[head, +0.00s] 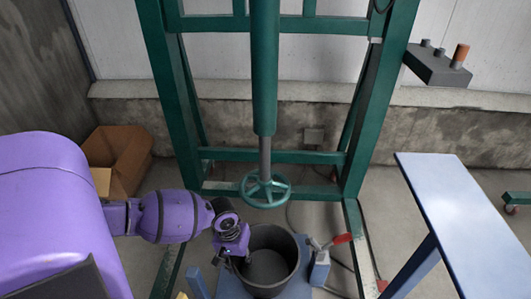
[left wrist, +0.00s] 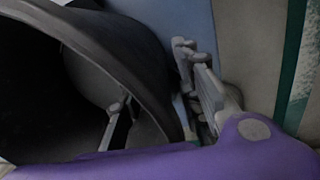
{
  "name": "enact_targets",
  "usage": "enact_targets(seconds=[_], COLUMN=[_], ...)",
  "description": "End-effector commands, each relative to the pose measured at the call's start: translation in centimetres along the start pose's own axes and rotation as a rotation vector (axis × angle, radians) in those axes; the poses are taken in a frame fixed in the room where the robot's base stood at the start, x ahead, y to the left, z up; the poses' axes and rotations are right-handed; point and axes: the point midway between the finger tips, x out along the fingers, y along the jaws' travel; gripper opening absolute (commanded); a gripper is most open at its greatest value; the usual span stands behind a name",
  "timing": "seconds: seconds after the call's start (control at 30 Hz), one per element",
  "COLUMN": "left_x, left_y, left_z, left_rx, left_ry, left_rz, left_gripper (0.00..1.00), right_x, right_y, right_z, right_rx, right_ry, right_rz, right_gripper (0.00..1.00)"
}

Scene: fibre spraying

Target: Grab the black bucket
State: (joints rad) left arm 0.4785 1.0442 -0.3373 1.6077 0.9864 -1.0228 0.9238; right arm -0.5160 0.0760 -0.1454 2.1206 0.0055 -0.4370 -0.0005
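The black bucket (head: 272,264) stands upright on a blue base below the green handwheel. It fills much of the left wrist view (left wrist: 120,40), open mouth to the left. My left gripper (head: 240,258) is at the bucket's left rim in the head view. In the left wrist view the left gripper (left wrist: 152,78) straddles the bucket wall, one finger inside and one outside. The fingers are spread, with a gap between the inner finger and the wall. My right gripper is in neither view.
A blue-white table (head: 462,215) stands at right. A cardboard box (head: 120,158) is at left.

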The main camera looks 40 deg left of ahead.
Motion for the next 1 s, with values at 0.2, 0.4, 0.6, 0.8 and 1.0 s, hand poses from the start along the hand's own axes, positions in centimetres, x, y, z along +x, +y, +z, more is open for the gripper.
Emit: enact_targets(seconds=[0.2,0.4,0.6,0.8,1.0], left_x=[-0.05,-0.06,-0.08,-0.23,-0.24], left_y=[-0.02,0.02,0.09,0.31,0.24], left_z=[0.03,0.02,0.01,-0.18,-0.16], left_rx=[0.0,0.0,0.0,0.001,0.001], left_ry=[-0.001,0.0,0.0,0.004,0.004], left_rz=[0.0,0.0,0.002,0.007,0.005], left_gripper=[0.07,0.0,0.0,0.0,0.0], right_x=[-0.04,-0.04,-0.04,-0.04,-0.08], right_y=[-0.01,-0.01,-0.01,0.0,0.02], right_z=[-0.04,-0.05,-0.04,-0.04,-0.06], right_rx=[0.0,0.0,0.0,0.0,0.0], right_ry=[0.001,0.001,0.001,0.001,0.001], right_rz=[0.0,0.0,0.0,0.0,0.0], right_gripper=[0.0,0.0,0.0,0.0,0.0])
